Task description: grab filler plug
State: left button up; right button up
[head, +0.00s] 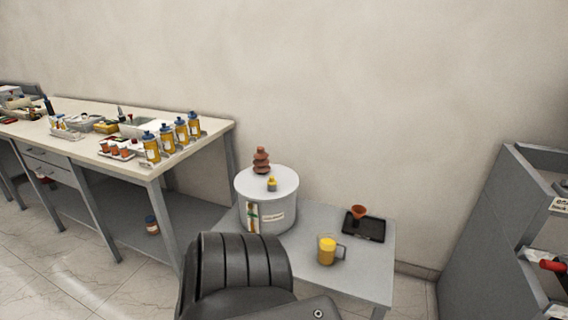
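A white cylindrical transformer tank (284,215) stands on a low grey table in the head view. On its lid is a stacked brown ribbed bushing (261,160) towards the back. A small yellow piece (272,184), which looks like the filler plug, sits on the lid in front of the bushing; it is too small to tell how it is seated. The tank's front has a gauge-like strip and a pale label. Neither of my grippers shows in the view. A dark grey part of my own body covers the table's front left.
The low table (350,278) also carries a mug of yellow liquid (327,250) and a black tray (371,229) with an orange-brown funnel (358,212). A long workbench (85,139) at left holds several bottles and bins. A grey cabinet (490,235) stands right. Floor between table and cabinet is clear.

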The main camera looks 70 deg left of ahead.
aim_at(272, 182)
jog(key=u, duration=0.4)
jog(key=i, duration=0.7)
jog(key=u, duration=0.7)
